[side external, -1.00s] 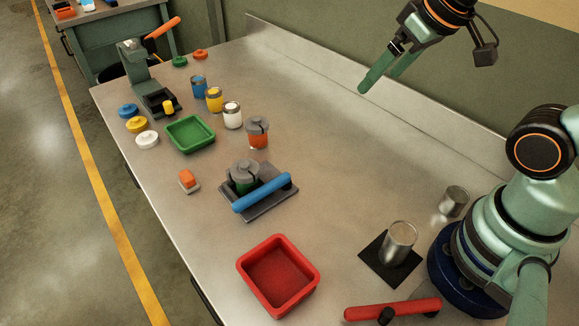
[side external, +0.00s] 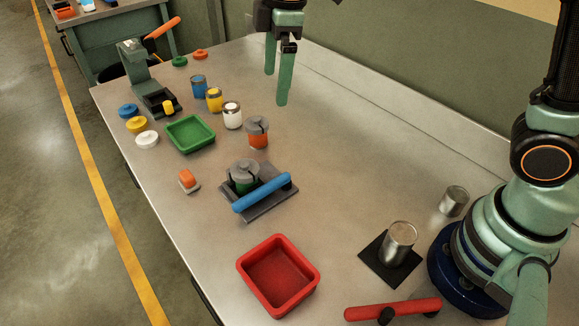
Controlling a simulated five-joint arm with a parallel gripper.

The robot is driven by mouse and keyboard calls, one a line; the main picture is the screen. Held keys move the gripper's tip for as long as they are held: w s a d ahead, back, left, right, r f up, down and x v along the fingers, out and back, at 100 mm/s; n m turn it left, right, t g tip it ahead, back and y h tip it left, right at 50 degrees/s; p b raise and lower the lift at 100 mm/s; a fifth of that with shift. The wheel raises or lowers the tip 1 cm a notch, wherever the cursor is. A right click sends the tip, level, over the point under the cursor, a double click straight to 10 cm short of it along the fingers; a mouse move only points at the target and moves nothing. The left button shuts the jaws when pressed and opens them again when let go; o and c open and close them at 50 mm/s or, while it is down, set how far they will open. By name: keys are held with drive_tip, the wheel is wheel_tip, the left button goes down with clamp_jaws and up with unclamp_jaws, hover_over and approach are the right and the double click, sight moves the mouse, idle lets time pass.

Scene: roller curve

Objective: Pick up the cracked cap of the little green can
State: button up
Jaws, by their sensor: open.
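The little green can (side external: 244,188) stands on a dark grey holder plate (side external: 262,211) near the middle of the table. Its grey cap (side external: 245,170) sits on top, with a dark crack in it. A blue handle bar (side external: 262,193) of the holder lies in front of the can and hides its lower part. My gripper (side external: 276,88) hangs in the air with its green fingers pointing down and apart. It is open and empty, above and behind the can in the picture, clear of everything.
An orange can (side external: 258,139) with a similar grey cracked cap stands behind the green can. White (side external: 232,117), yellow (side external: 214,100) and blue (side external: 198,86) cans stand farther back. A green tray (side external: 190,151) is left, a red tray (side external: 256,302) in front. The table's right middle is clear.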

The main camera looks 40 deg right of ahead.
drive_tip(key=w+a+f+n+g, duration=0.2)
drive_tip(key=w+a+f+n, duration=0.1)
drive_tip(key=a+f+n, duration=0.4)
drive_tip(key=m, duration=0.1)
hover_over(243, 164)
drive_tip(key=shift+h, duration=0.3)
drive_tip(key=f, duration=0.5)
drive_tip(key=shift+w, duration=0.25)
drive_tip(key=shift+m, duration=0.3)
drive_tip(key=shift+s+f, duration=0.15)
drive_tip(key=shift+f, duration=1.3)
drive_tip(key=shift+s+f, duration=0.1)
drive_tip(key=shift+f, duration=1.3)
drive_tip(key=c, duration=1.5)
drive_tip(key=shift+r, duration=0.15)
wheel_tip(243, 164, up, 24)
drive_tip(key=shift+f, duration=0.1)
